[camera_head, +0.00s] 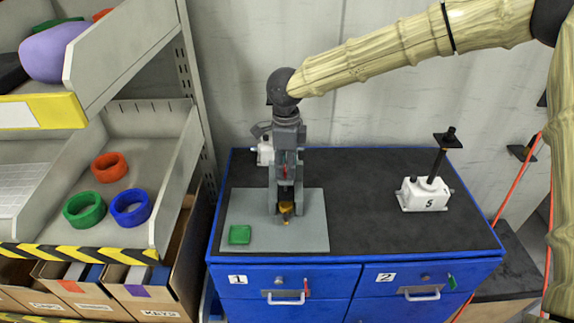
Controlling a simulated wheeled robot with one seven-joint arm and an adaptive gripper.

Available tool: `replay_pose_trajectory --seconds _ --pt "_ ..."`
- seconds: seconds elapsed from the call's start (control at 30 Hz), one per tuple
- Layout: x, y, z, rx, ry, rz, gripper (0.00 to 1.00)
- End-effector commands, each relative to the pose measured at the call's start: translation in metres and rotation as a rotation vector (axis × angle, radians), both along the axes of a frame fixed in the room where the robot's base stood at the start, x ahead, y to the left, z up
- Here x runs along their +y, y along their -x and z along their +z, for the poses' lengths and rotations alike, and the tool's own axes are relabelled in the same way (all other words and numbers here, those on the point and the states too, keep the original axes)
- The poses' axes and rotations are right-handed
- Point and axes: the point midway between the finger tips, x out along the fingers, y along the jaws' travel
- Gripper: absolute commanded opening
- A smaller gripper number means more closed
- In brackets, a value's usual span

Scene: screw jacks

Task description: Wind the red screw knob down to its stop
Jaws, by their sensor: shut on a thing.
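My gripper (286,203) points straight down over the grey plate (312,235) on the blue cabinet. It is shut on the screw knob, which its dark fingers mostly hide. A small red patch (285,170) shows between the finger links; I cannot tell whether it belongs to the knob. An orange-yellow piece (286,208) shows at the fingertips, just above the plate. How far the screw stands above its stop cannot be seen.
A green block (240,234) lies on the plate's front left. A white jack marked 5 (424,195) with a black post stands at the right. Another white body (265,152) is partly hidden behind my gripper. Shelves with rings (130,207) stand at the left. The black top between is clear.

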Motion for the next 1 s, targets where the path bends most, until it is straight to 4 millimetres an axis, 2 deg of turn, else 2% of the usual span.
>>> replay_pose_trajectory --seconds 0.03,1.0 --pt "0.0022 -0.0026 0.0046 -0.008 -0.007 -0.042 0.09" --pt "0.0013 -0.0025 0.0031 -0.005 -0.005 -0.964 0.08"
